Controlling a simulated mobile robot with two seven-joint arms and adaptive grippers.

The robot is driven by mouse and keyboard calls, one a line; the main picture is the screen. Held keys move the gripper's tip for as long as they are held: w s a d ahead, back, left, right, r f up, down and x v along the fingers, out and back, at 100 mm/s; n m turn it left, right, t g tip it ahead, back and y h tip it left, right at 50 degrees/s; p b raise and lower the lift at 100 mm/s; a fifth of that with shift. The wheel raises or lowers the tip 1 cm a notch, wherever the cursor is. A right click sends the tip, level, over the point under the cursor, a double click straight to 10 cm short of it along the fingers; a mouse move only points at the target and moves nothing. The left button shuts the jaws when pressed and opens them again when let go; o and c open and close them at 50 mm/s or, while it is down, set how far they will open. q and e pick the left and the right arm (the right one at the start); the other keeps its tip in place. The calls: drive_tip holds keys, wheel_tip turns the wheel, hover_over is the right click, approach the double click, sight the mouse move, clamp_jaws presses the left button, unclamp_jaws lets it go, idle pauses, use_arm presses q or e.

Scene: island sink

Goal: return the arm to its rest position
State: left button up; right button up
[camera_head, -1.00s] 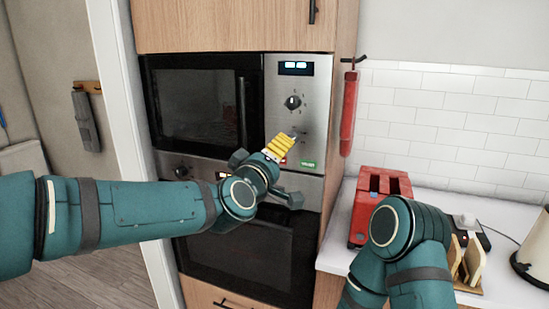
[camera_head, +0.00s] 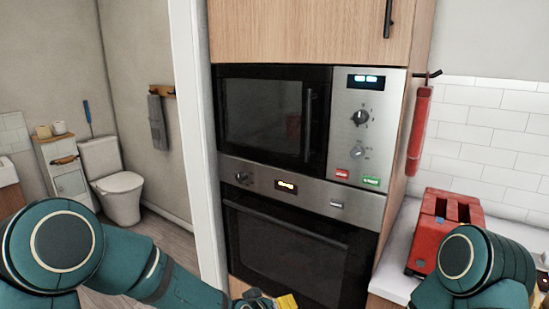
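My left arm (camera_head: 175,288) comes in from the lower left and bends down along the bottom edge. Only a bit of my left gripper (camera_head: 286,302), with a yellow part, shows at the bottom edge in front of the lower oven. Its fingertips are mostly cut off, so I cannot tell whether it is open or shut. My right arm (camera_head: 478,268) is folded at the lower right, in front of the counter. My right gripper is out of view.
A microwave (camera_head: 268,118) sits above an oven (camera_head: 292,250) in a wooden cabinet; both doors look shut. A red toaster (camera_head: 440,225) stands on the counter close to my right arm. A white door frame (camera_head: 190,120) and a toilet (camera_head: 112,180) are at the left.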

use_arm(q)
drive_tip(key=s+a+f+g+y, duration=0.1)
drive_tip(key=s+a+f+g, duration=0.2)
drive_tip(key=s+a+f, duration=0.2)
drive_tip(key=s+a+f+m+g, duration=0.1)
drive_tip(key=s+a+f+g, duration=0.2)
drive_tip(key=s+f, duration=0.9)
drive_tip(key=s+a, duration=0.2)
drive_tip(key=s, duration=0.1)
drive_tip(key=shift+s+a+f+g+y, duration=0.25)
drive_tip(key=shift+s+g+y, duration=0.05)
drive_tip(key=shift+s+y, duration=0.1)
drive_tip(key=shift+o, duration=0.2)
drive_tip(key=shift+w, duration=0.1)
